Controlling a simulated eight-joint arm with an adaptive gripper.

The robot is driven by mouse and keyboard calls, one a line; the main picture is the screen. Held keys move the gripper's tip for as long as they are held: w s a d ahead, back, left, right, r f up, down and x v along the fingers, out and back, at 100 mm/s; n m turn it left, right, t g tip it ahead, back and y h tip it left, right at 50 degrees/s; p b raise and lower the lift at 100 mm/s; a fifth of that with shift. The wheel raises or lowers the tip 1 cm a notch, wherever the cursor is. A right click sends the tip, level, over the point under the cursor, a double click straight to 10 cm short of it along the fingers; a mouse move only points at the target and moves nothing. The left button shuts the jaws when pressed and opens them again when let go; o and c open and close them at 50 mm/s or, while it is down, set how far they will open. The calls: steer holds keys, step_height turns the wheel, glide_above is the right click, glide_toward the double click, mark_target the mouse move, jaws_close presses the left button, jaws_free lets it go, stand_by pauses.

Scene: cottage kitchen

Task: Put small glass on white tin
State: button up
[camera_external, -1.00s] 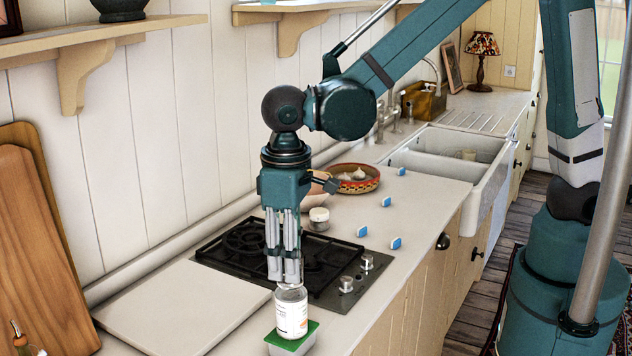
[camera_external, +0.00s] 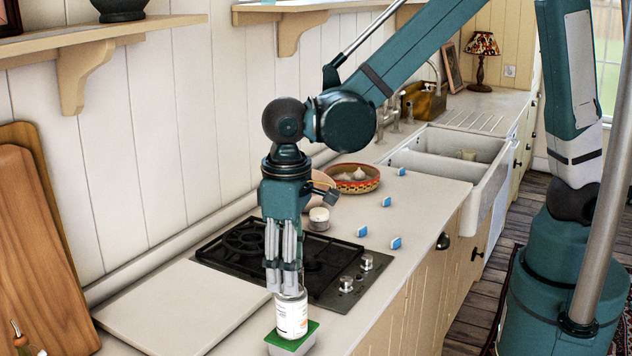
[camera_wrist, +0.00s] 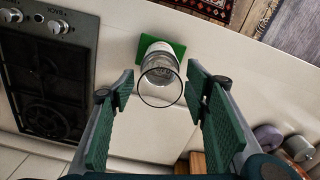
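A clear small glass (camera_wrist: 160,88) shows in the wrist view with its round rim toward the camera, between the two fingers of my gripper (camera_wrist: 160,83). A gap shows on each side of it, so the fingers are open and not gripping. In the external view, my gripper (camera_external: 284,288) points straight down, and its fingers hide the glass's upper part. Below it is a white-labelled cylinder (camera_external: 292,318), apparently the white tin, upright on a green-lidded box (camera_external: 291,342). I cannot tell exactly where the glass ends and the tin begins.
A gas hob (camera_external: 310,262) lies just behind the stack, with knobs at its right. A small white pot (camera_external: 319,219) and a patterned bowl (camera_external: 354,180) stand beyond. Several small blue-white blocks (camera_external: 387,202) lie along the right edge. The pale board (camera_external: 180,305) at left is clear.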

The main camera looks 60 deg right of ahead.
steer(key=shift+r, duration=0.15)
step_height(320, 180, up, 12)
stand_by(1.0)
stand_by(0.7)
steer(key=d+r+m+t+y, duration=0.1)
steer(key=d+r+t, duration=0.1)
steer(key=d, duration=0.9)
steer(key=d+r+t, duration=0.1)
steer(key=d+r, duration=0.2)
steer(key=d, duration=0.7)
steer(key=s+d+t, duration=0.1)
steer(key=s+d, duration=0.2)
steer(key=d, duration=0.3)
steer(key=s+d+f+m+t, duration=0.1)
steer(key=s+d, duration=0.2)
steer(key=d, duration=0.4)
steer(key=s+d+m+t+h, duration=0.1)
steer(key=s+d+t, duration=0.1)
steer(key=d, duration=0.5)
steer(key=shift+s+f, duration=0.4)
steer(key=shift+s, duration=0.1)
